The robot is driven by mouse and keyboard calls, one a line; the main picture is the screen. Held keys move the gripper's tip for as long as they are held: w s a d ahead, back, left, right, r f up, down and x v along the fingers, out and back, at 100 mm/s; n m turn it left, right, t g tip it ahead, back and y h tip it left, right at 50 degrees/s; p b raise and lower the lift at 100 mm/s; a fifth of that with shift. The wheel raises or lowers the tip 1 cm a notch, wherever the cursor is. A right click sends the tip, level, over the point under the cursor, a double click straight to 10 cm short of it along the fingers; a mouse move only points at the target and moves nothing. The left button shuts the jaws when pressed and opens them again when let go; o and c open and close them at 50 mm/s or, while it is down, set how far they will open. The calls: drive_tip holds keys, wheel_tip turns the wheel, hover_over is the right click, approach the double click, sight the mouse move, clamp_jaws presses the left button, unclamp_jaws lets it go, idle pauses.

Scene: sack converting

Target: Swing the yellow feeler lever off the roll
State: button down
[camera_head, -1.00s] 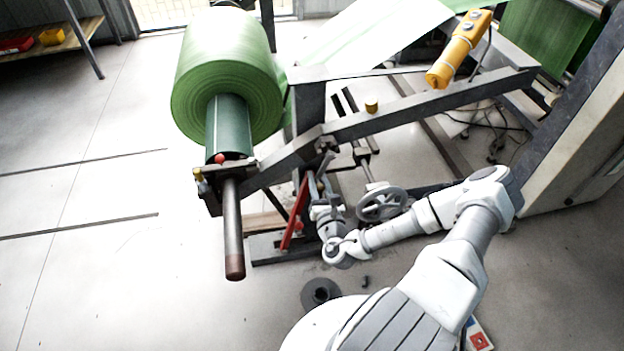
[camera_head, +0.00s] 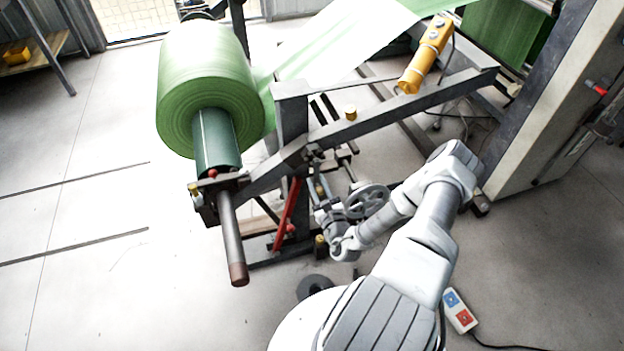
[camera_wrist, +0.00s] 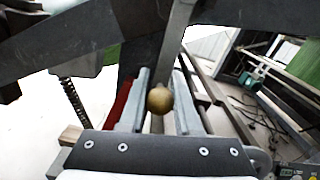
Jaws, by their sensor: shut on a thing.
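The big green roll (camera_head: 205,75) hangs on its core and shaft at the upper left of the head view. My gripper (camera_wrist: 162,78) is shut on a brass-yellow ball knob (camera_wrist: 159,100), which sits between its two grey fingers in the wrist view. A grey bar (camera_wrist: 176,45) runs up from about the knob. I cannot tell where this bar ends or whether it touches the roll. No plainly yellow lever shows.
A red lever (camera_head: 287,215) stands just left of my gripper, and a handwheel (camera_head: 368,201) just right. The slanted grey arm (camera_head: 400,112) with a yellow control box (camera_head: 426,55) passes above. A dark disc (camera_head: 314,287) lies on the floor. Open floor lies left.

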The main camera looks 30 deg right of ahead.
drive_tip(key=shift+s+d+r+n+p, duration=0.1)
drive_tip(key=shift+d+n+p, duration=0.55)
drive_tip(key=shift+n, duration=0.15)
drive_tip(key=shift+d, duration=0.1)
drive_tip(key=c, duration=0.6)
unclamp_jaws()
drive_tip(key=shift+s, duration=0.2)
